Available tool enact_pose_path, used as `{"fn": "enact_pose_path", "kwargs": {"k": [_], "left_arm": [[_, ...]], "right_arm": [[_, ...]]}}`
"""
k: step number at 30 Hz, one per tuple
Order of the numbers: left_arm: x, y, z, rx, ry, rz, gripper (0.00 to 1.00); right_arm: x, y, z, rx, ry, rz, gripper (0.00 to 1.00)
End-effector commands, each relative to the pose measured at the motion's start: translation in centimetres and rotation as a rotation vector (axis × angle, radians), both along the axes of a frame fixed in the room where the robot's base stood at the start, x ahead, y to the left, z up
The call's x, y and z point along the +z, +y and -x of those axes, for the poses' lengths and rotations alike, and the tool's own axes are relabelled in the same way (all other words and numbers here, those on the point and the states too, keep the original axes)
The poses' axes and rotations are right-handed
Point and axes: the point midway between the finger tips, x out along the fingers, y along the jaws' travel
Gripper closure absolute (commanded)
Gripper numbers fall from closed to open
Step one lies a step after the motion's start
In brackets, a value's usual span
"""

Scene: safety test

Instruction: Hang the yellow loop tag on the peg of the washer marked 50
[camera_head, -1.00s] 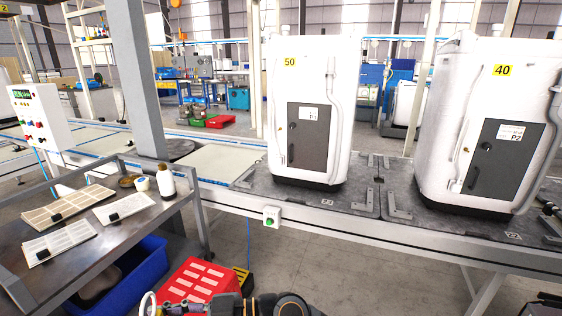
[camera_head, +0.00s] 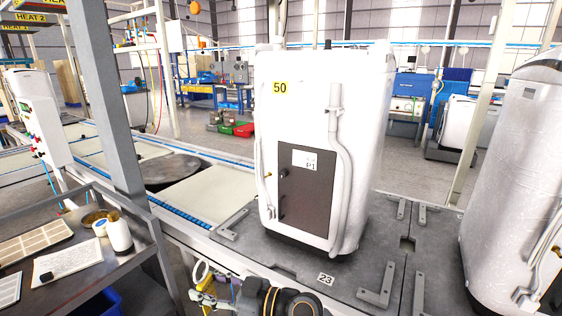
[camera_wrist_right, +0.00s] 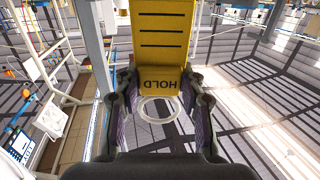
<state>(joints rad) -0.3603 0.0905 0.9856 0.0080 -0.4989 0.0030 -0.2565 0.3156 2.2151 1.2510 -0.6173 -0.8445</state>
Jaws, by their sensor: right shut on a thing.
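The white washer marked 50 (camera_head: 300,110) stands upright on the line, with a yellow 50 label and a dark panel marked P1. A small brass-coloured peg (camera_head: 268,175) shows at its front left, beside the panel. My right gripper (camera_head: 205,292) is low in the head view, in front of and below the washer, apart from the peg. It is shut on the yellow loop tag (camera_wrist_right: 162,45), which reads HOLD in the right wrist view. The tag's pale ring (camera_wrist_right: 158,110) lies between the fingers; it also shows in the head view (camera_head: 200,272). My left gripper is out of view.
A second white washer (camera_head: 515,170) stands at the right edge, its number not visible. Metal brackets (camera_head: 376,285) lie on the dark plate around the washer. A cart (camera_head: 120,265) with cards and a white bottle (camera_head: 119,233) is at left, beside a grey post (camera_head: 100,80).

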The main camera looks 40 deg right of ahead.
Motion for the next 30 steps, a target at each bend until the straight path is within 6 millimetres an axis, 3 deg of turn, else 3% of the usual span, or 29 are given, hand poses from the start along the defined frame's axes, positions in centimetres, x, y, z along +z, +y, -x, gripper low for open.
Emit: {"fn": "enact_pose_path", "kwargs": {"k": [1, 6, 11, 14, 17, 18, 24, 27, 30], "left_arm": [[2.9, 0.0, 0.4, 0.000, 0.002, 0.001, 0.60], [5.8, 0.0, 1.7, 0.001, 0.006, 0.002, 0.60], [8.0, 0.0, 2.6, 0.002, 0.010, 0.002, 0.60], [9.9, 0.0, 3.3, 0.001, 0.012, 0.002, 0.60], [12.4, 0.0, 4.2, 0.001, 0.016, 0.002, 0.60], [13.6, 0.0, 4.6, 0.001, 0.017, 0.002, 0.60], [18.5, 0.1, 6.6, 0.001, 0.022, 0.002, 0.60], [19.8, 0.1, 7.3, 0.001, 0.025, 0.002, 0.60], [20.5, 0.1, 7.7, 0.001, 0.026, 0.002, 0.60]], "right_arm": [[2.6, -1.6, -2.1, -0.078, 0.004, 0.004, 0.95], [5.0, -7.0, -7.4, -0.350, 0.027, 0.017, 0.95], [7.9, -11.0, -10.3, -0.563, 0.048, 0.021, 0.95], [10.6, -13.7, -11.8, -0.718, 0.062, 0.019, 0.95], [14.8, -16.9, -13.1, -0.917, 0.082, 0.013, 0.95], [17.2, -18.4, -13.6, -1.015, 0.091, 0.008, 0.95], [28.7, -24.0, -13.4, -1.491, 0.145, -0.022, 0.95], [32.9, -25.1, -12.5, -1.646, 0.163, -0.033, 0.95], [35.6, -25.6, -11.7, -1.745, 0.174, -0.040, 0.95]]}}
